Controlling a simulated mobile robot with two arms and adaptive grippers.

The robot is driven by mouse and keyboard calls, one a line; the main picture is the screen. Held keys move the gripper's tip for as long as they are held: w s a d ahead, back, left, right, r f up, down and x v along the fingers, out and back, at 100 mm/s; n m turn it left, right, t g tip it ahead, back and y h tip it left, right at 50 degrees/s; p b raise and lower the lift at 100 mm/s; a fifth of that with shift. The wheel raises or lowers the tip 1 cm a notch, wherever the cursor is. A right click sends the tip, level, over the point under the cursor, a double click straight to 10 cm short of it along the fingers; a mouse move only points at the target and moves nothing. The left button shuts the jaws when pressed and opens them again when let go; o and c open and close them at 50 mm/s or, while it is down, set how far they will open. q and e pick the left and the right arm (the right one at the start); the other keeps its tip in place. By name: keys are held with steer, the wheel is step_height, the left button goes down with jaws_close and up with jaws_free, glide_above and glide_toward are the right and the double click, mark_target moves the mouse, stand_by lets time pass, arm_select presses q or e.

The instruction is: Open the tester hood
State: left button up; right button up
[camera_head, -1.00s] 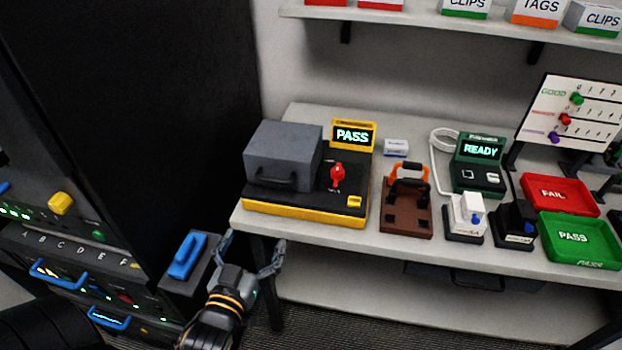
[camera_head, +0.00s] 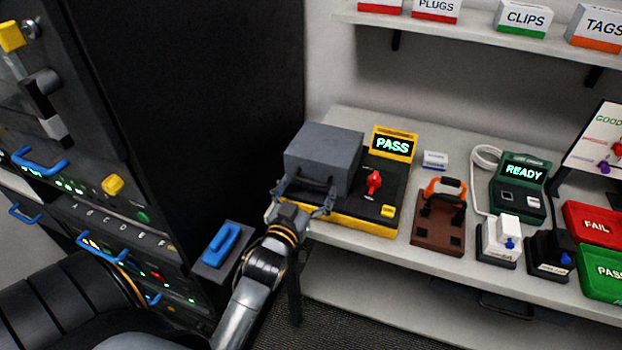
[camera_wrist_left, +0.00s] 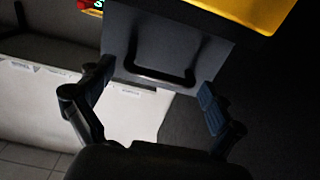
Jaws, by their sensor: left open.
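The yellow and black tester (camera_head: 362,222) stands on the left end of the bench. Its grey hood (camera_head: 322,150) is down over the left part, with a dark bar handle on its front face. Its screen (camera_head: 393,145) reads PASS. A red lever (camera_head: 374,183) stands right of the hood. My left gripper (camera_head: 304,197) is open just in front of the hood. In the left wrist view, the dark handle (camera_wrist_left: 158,78) lies between and ahead of the spread fingers (camera_wrist_left: 155,98), with no clear contact. My right gripper is not in view.
A dark cabinet (camera_head: 220,80) with a blue-handled box (camera_head: 220,248) stands left of the bench (camera_head: 345,262). Right of the tester are a brown fixture (camera_head: 438,228), a green READY unit (camera_head: 520,185) and red and green trays (camera_head: 595,222). A shelf (camera_head: 460,30) is above.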

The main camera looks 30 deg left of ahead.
arm_select(q)
steer(key=shift+x, duration=0.8)
steer(key=shift+c, duration=0.5)
